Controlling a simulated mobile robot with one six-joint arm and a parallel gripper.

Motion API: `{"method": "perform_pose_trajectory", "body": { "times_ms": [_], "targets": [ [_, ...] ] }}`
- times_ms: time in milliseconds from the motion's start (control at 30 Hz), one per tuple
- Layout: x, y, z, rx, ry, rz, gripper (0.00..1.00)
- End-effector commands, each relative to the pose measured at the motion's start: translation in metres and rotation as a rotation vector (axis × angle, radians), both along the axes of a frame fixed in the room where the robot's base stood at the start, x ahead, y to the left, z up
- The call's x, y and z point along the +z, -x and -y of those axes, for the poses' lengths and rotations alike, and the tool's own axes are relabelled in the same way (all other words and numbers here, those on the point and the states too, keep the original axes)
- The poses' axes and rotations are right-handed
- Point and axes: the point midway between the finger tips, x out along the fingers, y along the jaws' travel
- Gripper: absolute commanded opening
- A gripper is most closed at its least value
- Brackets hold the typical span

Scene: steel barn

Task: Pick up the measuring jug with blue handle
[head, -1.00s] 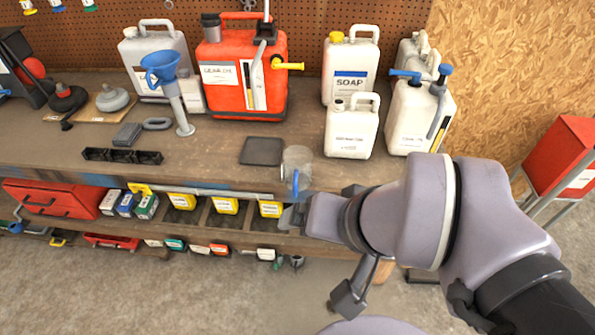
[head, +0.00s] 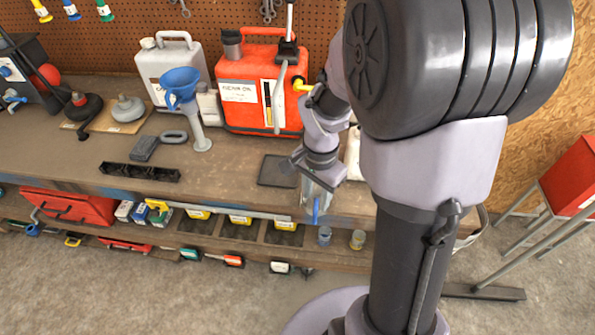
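The clear measuring jug (head: 315,193) stands at the front edge of the workbench in the head view, to the right of a dark square mat. Its blue handle (head: 316,211) faces the front edge. My gripper (head: 319,175) points down over the jug's top, and its dark finger parts show to the left and right of the rim. The jug's upper part is partly hidden by the gripper. I cannot tell whether the fingers touch the jug or are apart from it.
The dark mat (head: 278,171) lies left of the jug. A red oil can (head: 262,90) and a blue funnel (head: 180,82) stand behind to the left. A lower shelf (head: 345,258) holds small boxes and jars.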

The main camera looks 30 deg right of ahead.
Motion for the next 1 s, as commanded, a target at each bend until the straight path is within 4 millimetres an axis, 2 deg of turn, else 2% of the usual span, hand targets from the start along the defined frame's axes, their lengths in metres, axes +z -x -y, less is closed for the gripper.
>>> {"method": "perform_pose_trajectory", "body": {
  "times_ms": [33,100,200,367,600,800,1000],
  "targets": [
    [-0.02,0.001,0.0,0.0,-0.002,-0.004,0.37],
    [-0.037,0.001,0.0,0.002,0.0,-0.002,0.37],
    [-0.052,0.0,0.0,0.001,-0.001,0.0,0.37],
    [-0.065,-0.001,0.001,0.001,0.0,0.0,0.37],
    [-0.109,-0.003,0.004,0.002,-0.001,0.0,0.37],
    [-0.108,-0.004,0.004,0.003,0.0,0.002,0.37],
    [-0.108,-0.004,0.004,0.003,0.0,0.002,0.0]
  ]
}}
